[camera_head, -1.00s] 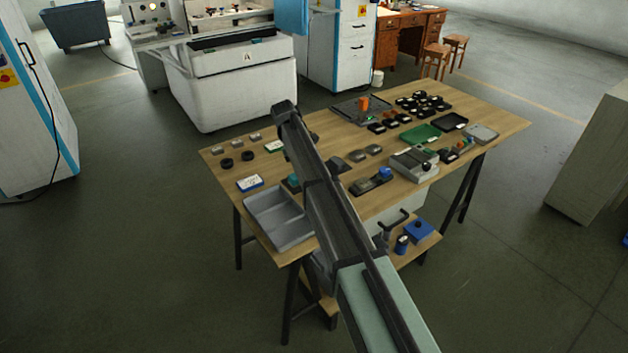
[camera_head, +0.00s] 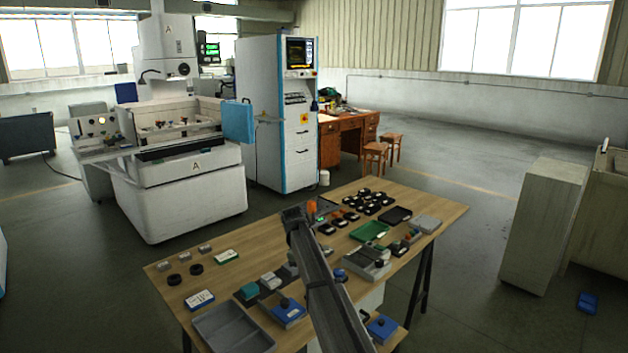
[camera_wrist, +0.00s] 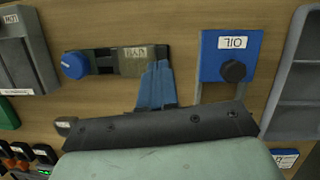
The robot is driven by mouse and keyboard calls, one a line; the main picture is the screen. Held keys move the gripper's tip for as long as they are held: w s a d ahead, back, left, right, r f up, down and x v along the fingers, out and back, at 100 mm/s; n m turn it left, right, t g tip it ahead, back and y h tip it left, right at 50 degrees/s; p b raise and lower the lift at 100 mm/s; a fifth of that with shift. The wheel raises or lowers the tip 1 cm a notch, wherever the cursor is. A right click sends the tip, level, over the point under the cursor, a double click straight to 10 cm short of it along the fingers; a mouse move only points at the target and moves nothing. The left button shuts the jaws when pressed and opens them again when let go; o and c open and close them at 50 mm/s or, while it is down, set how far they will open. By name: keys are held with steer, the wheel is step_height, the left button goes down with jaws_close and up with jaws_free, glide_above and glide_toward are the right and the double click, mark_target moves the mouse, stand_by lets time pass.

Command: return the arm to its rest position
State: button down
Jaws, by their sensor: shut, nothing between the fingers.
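My arm (camera_head: 325,285) reaches up over the workbench (camera_head: 440,212) in the head view, and its gripper end is not clear there. In the wrist view my gripper (camera_wrist: 158,70) shows as blue-grey fingers, shut and empty, in front of a grey block labelled BAD (camera_wrist: 143,58) on a dark rail. I cannot tell whether the fingertips touch that block. A blue box labelled OIL (camera_wrist: 229,48) with a black knob lies to their right; a blue box with a dark knob also shows in the head view (camera_head: 285,314).
A grey tray (camera_head: 225,318) stands at the bench's front left. A green tray (camera_head: 369,231), a grey box (camera_head: 366,263) and several black pieces crowd the right half. A white machine (camera_head: 190,195) and cabinet (camera_head: 280,130) stand behind.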

steer(key=s+d+f+m+y, duration=0.1)
steer(key=d+f+m, duration=0.15)
steer(key=d, duration=0.55)
steer(key=s+d+f+m, duration=0.1)
steer(key=d+f, duration=0.2)
steer(key=d, duration=0.4)
steer(key=s+d+f+m, duration=0.2)
steer(key=s+d+f, duration=0.25)
steer(key=f, duration=0.25)
steer(key=s+f+m+g+y, duration=0.1)
steer(key=s+f+m+g, duration=0.15)
steer(key=s+f, duration=2.1)
steer(key=s+f+m+g, duration=0.1)
steer(key=s+f, duration=0.2)
steer(key=s, duration=1.2)
steer(key=s+f+m+g, duration=0.1)
steer(key=s+f, duration=0.3)
steer(key=s, duration=1.2)
steer(key=shift+d+f+m+g+y, duration=0.25)
steer(key=shift+f+m+g+y, duration=0.05)
steer(key=shift+g+y, duration=0.1)
steer(key=c, duration=1.8)
jaws_free()
